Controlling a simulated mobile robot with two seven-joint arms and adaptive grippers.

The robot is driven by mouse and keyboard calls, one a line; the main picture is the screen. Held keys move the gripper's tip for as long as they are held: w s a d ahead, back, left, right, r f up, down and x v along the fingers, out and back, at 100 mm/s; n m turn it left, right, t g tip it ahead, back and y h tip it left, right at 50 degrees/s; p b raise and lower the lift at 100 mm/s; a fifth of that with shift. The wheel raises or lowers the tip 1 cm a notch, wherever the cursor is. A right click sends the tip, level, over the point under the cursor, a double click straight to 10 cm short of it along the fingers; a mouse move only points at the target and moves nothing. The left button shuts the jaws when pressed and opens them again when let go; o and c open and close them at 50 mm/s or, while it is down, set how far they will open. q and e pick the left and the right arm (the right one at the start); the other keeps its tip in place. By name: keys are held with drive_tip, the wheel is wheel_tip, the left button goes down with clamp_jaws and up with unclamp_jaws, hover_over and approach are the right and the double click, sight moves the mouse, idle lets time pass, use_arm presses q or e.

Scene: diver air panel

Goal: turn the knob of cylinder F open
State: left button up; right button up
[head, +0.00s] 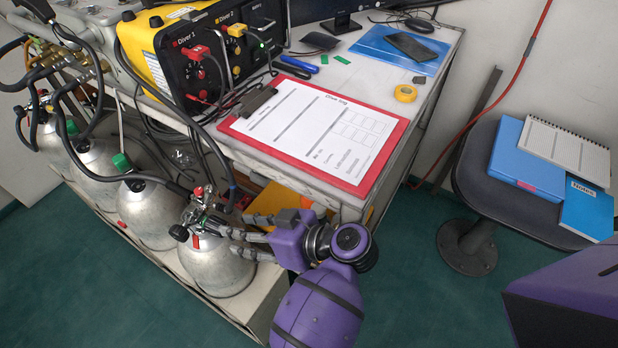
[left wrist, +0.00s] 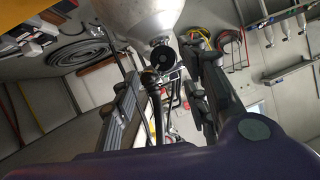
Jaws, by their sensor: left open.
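Several silver cylinders stand in a row at the left in the head view; no letter F is readable on them. The nearest cylinder (head: 215,268) has a valve (head: 203,212) with a black round knob (head: 178,232) on its left side. My left gripper (head: 232,243) is open, its two grey fingers pointing left at this valve from the right. In the left wrist view the cylinder (left wrist: 148,14) hangs at the top, and a black knob (left wrist: 162,55) shows between the open fingers (left wrist: 165,78). Contact cannot be told. My right gripper is not in view.
Black hoses (head: 150,180) run from the valves to the yellow diver panel (head: 185,50). A red clipboard (head: 385,160) lies on the table above my left gripper. A chair (head: 485,165) with blue folders stands at the right. Green floor is open in front.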

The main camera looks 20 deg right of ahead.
sight(217, 227)
use_arm(q)
drive_tip(key=x, duration=0.5)
drive_tip(key=shift+w+a+f, duration=0.1)
drive_tip(key=shift+w+a, duration=0.15)
drive_tip(key=shift+a, duration=0.1)
drive_tip(key=c, duration=1)
